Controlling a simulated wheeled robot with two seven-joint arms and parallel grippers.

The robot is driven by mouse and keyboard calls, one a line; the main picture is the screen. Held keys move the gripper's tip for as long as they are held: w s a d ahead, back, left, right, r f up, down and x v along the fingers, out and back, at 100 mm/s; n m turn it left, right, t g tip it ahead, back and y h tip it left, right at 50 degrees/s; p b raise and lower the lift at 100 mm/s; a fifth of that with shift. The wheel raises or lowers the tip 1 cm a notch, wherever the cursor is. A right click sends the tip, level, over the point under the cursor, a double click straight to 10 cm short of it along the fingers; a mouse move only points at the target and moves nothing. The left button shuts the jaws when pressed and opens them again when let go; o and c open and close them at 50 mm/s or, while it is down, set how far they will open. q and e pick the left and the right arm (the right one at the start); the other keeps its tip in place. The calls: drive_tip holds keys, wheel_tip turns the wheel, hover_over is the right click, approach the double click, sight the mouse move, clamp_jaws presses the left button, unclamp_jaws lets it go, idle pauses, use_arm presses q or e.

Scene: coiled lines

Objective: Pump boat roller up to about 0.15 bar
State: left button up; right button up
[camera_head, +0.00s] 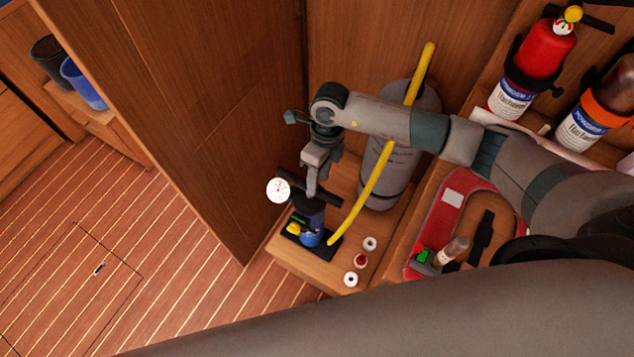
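A small hand pump (311,234) with a blue barrel and a black foot stands on a wooden ledge. Its black crossbar handle (329,200) is at the top, close above the barrel. A round white gauge (278,190) with a red needle shows to the left of the handle; its reading is too small to tell. A yellow hose (372,183) runs from the pump foot up past the grey boat roller (378,187), which stands upright behind. My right gripper (311,188) comes down from above with its fingers around the middle of the handle. My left gripper is out of view.
Three small round fittings (360,261) lie right of the pump. A red tray (422,232) with tools is farther right. Fire extinguishers (540,58) hang upper right. A wooden panel (215,120) rises left of the pump. The plank floor (130,250) at left is clear.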

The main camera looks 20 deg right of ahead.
wheel_tip(320, 180, up, 11)
drive_tip(key=w+d+p, duration=0.1)
drive_tip(key=p, duration=0.3)
drive_tip(key=shift+w+d, duration=0.3)
drive_tip(key=shift+w, duration=0.05)
drive_tip(key=shift+s, duration=0.15)
